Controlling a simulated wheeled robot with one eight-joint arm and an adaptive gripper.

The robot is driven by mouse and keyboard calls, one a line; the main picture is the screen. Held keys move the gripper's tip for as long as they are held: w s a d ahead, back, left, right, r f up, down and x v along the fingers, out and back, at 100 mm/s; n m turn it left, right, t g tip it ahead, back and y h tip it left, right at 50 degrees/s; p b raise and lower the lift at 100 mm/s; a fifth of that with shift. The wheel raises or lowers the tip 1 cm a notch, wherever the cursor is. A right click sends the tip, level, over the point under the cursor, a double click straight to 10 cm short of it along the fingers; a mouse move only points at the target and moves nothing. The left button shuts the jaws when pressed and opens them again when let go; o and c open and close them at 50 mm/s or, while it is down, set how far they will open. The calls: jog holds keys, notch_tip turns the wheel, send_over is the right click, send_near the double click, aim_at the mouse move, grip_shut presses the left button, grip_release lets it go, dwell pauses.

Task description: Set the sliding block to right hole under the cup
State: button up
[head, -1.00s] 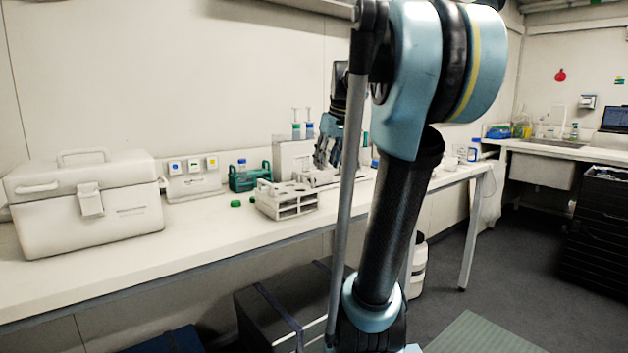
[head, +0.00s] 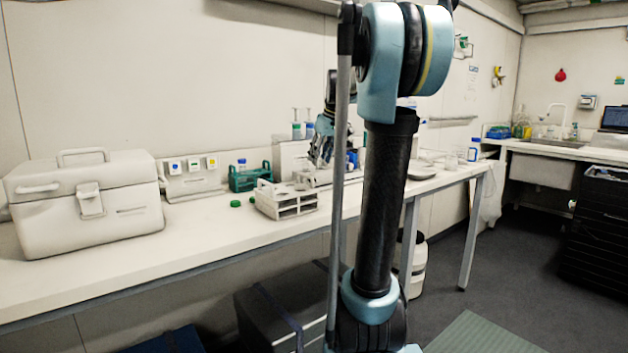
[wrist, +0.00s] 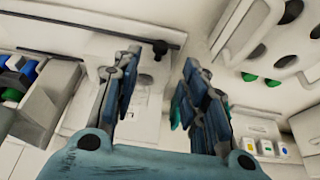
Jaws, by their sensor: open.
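My gripper (head: 322,152) is over the back of the bench, at a pale apparatus (head: 290,152) behind the white rack. In the wrist view my gripper (wrist: 160,64) is open, with its blue fingers apart and nothing held between them. Below and between the fingers lies a pale plate (wrist: 140,98) of the apparatus. A black knob (wrist: 160,48) shows just beyond the fingertips, near a thin dark rail (wrist: 75,55). I cannot clearly make out the sliding block, its holes or the cup; the fingers and arm hide part of this area.
A white rack (head: 285,211) with holes stands in front, with a green cap (head: 235,204) beside it. A teal rack (head: 240,182), a panel with coloured buttons (head: 190,184) and a white cool box (head: 85,235) are to the left. The bench's front strip is mostly clear.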

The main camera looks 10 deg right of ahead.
aim_at(314, 176)
jog(key=x, duration=0.9)
jog(key=shift+w+f, duration=0.1)
jog(key=shift+f, duration=0.15)
jog(key=shift+c, duration=0.2)
grip_shut()
